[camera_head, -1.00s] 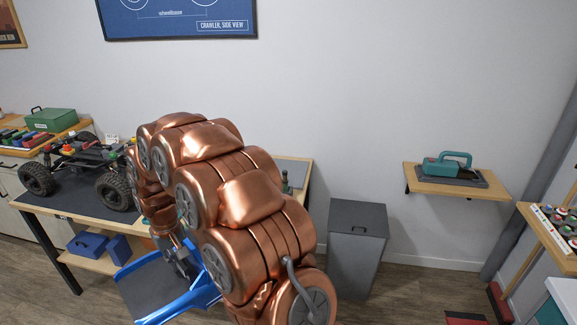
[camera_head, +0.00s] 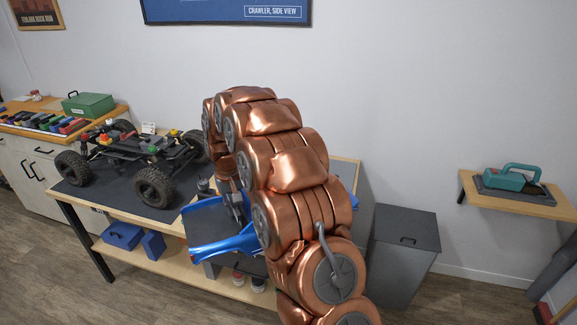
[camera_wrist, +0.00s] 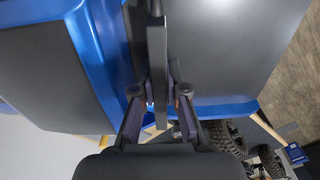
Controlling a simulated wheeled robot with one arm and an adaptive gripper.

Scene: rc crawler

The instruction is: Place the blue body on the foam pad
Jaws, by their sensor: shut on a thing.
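My gripper (camera_head: 238,208) is shut on the blue body (camera_head: 228,246), which has dark grey panels. The body is held in front of the workbench, right of the crawler chassis, and overlaps the bench's front edge in the head view. In the wrist view my gripper's fingers (camera_wrist: 158,101) pinch a thin dark upright part between two halves of the blue body (camera_wrist: 92,60). My copper arm hides much of the bench's right end. I cannot make out the foam pad for certain; a small blue patch shows behind my arm there.
The crawler chassis (camera_head: 140,150) stands on a dark mat (camera_head: 100,194) on the bench. Blue boxes (camera_head: 122,235) lie on the lower shelf. A grey bin (camera_head: 403,255) stands right of the bench. A wall shelf (camera_head: 520,204) holds a teal tool (camera_head: 510,178).

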